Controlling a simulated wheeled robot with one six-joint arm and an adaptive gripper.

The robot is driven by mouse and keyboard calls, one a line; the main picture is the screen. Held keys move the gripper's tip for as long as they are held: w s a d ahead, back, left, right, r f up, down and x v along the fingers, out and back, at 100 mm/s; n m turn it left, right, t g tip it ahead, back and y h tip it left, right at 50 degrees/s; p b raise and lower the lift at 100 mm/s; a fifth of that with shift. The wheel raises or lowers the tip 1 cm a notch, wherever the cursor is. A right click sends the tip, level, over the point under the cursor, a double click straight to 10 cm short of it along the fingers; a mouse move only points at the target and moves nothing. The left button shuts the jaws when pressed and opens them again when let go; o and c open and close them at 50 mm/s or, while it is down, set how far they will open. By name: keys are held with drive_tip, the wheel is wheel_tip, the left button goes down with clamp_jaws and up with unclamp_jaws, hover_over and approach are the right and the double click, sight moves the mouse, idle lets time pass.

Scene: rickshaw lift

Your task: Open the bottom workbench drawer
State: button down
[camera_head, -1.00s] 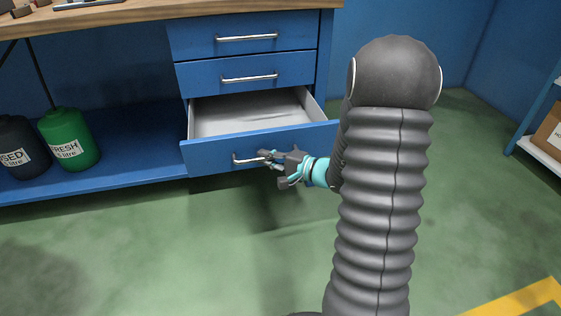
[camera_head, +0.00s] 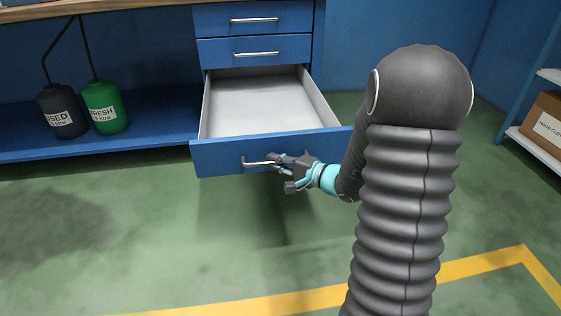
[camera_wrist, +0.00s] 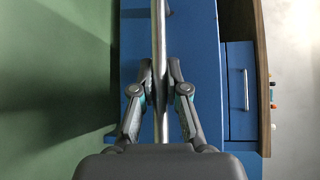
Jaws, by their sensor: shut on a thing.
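The bottom drawer (camera_head: 219,158) of the blue workbench is pulled well out, and its pale grey inside is bare. Its silver bar handle (camera_head: 256,163) runs across the blue front. My gripper (camera_head: 281,162) is shut on the right part of this handle. In the wrist view, the two fingers of my gripper (camera_wrist: 160,88) press on both sides of the handle (camera_wrist: 159,45), with the blue drawer front behind it. The handle's right end is hidden by my gripper in the head view.
Two upper drawers (camera_head: 254,48) are shut. A dark container (camera_head: 62,112) and a green container (camera_head: 105,107) stand on the blue lower shelf at left. A cardboard box (camera_head: 543,122) sits on a rack at right. The green floor (camera_head: 150,220) before the drawer is clear.

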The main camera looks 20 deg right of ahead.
drive_tip(key=shift+s+a, duration=0.1)
drive_tip(key=shift+s, duration=0.3)
drive_tip(key=c, duration=1.4)
unclamp_jaws()
drive_tip(key=shift+c, duration=0.2)
drive_tip(key=v, duration=1.2)
